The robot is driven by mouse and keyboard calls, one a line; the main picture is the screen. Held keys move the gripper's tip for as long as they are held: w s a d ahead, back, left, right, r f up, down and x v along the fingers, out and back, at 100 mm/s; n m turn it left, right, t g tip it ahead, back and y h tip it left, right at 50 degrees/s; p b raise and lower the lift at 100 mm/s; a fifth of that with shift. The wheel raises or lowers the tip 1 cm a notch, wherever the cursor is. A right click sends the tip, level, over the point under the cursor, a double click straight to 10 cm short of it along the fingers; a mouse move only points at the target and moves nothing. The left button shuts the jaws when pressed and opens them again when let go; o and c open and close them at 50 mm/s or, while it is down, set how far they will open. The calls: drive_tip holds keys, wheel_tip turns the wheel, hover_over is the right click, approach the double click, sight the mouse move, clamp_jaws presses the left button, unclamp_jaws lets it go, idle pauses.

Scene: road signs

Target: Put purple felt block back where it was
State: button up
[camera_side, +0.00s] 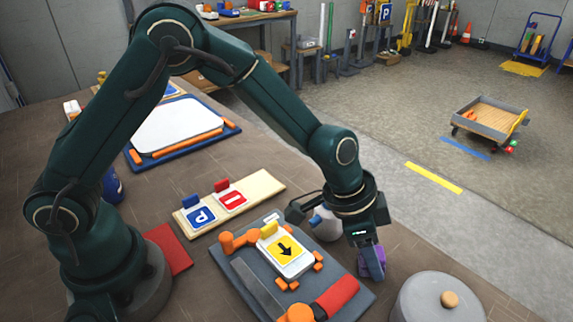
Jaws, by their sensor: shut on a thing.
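My gripper (370,254) is shut on the purple felt block (372,263). It points down at the right edge of the grey work board. The block hangs between the fingers near the tabletop. I cannot tell whether it touches the table.
The grey board (240,290) holds a yellow arrow sign (286,249), orange clamps and a red-handled tool (337,296). A round grey lidded container (437,300) stands to the right. A white bottle-like thing (326,224) stands behind the board. A wooden strip (258,187) bears blue and red signs.

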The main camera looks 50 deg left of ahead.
drive_tip(key=shift+f, duration=0.3)
drive_tip(key=shift+f, duration=0.1)
drive_tip(key=o, duration=1.2)
drive_tip(key=shift+r, duration=0.4)
drive_tip(key=v, duration=1.2)
drive_tip(key=s+a+r+n+t+y, duration=0.2)
drive_tip(key=s+a+n, duration=0.7)
drive_tip(key=s+a, duration=0.5)
drive_tip(key=shift+a+r+y, duration=0.35)
drive_tip(key=shift+r+y, duration=0.15)
drive_tip(key=shift+y, duration=0.1)
